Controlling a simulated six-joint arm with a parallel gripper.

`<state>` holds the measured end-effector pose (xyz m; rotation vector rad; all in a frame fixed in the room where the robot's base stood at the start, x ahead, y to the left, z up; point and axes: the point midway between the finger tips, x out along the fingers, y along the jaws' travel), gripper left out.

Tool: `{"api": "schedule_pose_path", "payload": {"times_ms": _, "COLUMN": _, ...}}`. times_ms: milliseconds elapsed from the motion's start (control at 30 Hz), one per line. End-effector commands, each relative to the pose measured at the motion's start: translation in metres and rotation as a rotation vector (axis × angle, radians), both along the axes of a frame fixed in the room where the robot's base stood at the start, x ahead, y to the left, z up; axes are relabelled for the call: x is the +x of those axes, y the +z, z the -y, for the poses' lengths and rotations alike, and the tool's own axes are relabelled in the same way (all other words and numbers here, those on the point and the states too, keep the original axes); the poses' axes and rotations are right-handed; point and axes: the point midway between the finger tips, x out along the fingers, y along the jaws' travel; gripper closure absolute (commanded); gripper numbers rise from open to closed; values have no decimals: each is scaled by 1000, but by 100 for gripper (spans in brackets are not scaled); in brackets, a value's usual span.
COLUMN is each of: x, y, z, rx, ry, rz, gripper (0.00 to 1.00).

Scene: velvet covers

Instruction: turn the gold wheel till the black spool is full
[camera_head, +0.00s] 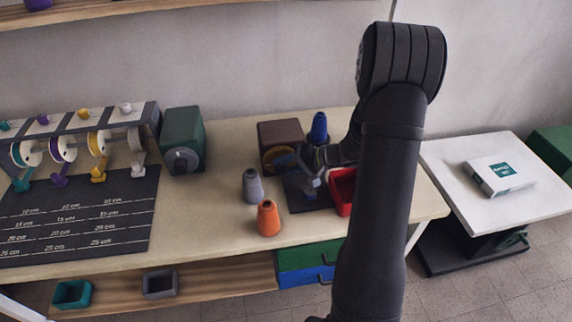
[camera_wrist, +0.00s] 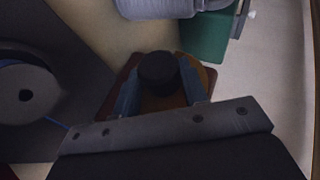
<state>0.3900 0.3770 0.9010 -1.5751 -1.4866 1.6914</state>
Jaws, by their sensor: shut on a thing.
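The gold wheel (camera_head: 272,158) is on the front of a brown box (camera_head: 281,133) near the back of the table. In the wrist view, parts of the gold wheel (camera_wrist: 209,76) show around a black knob (camera_wrist: 157,70). My gripper (camera_head: 290,160) is at the wheel, its two bluish fingers on either side of the knob, shut on it. The fingers and knob hide much of the wheel. A dark round spool (camera_wrist: 26,94) shows at the left of the wrist view, with a blue thread near it. I cannot tell how full it is.
A blue cone (camera_head: 319,128) stands behind my gripper. A grey cone (camera_head: 252,187) and an orange cone (camera_head: 268,219) stand in front, to the left. A red bin (camera_head: 342,188) is close on the right. A green machine (camera_head: 183,140) stands left.

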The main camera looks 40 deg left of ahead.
Motion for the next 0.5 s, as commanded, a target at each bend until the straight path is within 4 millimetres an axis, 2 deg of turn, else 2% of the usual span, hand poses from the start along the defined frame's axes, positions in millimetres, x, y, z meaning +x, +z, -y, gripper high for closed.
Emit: {"api": "schedule_pose_path", "payload": {"times_ms": 500, "x": 2, "y": -4, "z": 2, "rx": 191, "ry": -2, "rz": -191, "gripper": 83}}
